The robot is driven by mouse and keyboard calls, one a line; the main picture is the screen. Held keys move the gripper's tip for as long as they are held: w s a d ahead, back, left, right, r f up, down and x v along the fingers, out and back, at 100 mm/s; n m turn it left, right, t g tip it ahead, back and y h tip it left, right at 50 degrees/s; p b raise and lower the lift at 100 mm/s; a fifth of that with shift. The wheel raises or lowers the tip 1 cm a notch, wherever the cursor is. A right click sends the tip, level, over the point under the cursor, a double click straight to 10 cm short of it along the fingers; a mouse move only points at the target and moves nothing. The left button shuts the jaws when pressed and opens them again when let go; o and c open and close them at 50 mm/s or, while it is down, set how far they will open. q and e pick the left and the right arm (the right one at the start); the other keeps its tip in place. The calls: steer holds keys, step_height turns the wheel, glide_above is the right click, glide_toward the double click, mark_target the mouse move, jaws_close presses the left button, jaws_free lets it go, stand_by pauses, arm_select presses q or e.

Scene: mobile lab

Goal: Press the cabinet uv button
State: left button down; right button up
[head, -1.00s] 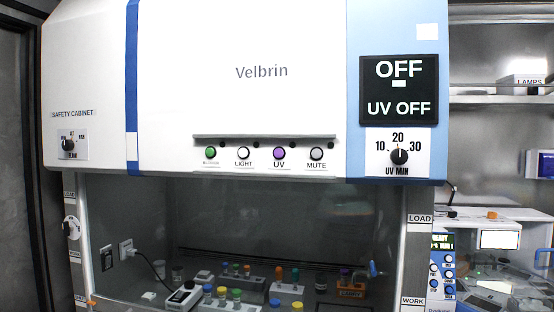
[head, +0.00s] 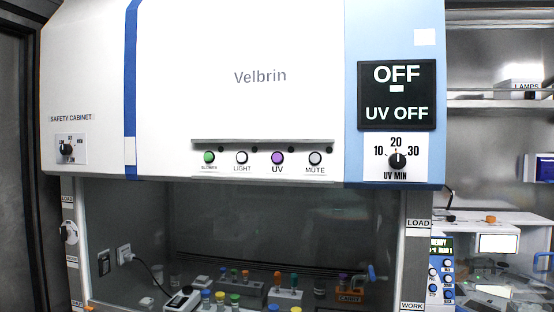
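The safety cabinet (head: 260,40) fills the middle of the head view, white with a light blue panel at right. Its purple UV button (head: 277,158) sits in a row under a dark ledge, between the white LIGHT button (head: 242,158) and the grey MUTE button (head: 315,158). A green button (head: 209,157) is at the row's left end. The display (head: 397,95) reads OFF and UV OFF. The UV MIN dial (head: 397,160) is below it, its pointer near 20. Neither of my grippers is in view.
Below the buttons is the dark cabinet front, with racks of coloured-cap tubes (head: 287,292) inside. A bench device (head: 442,268) stands at right below a shelf (head: 500,103). Nothing stands in front of the button row.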

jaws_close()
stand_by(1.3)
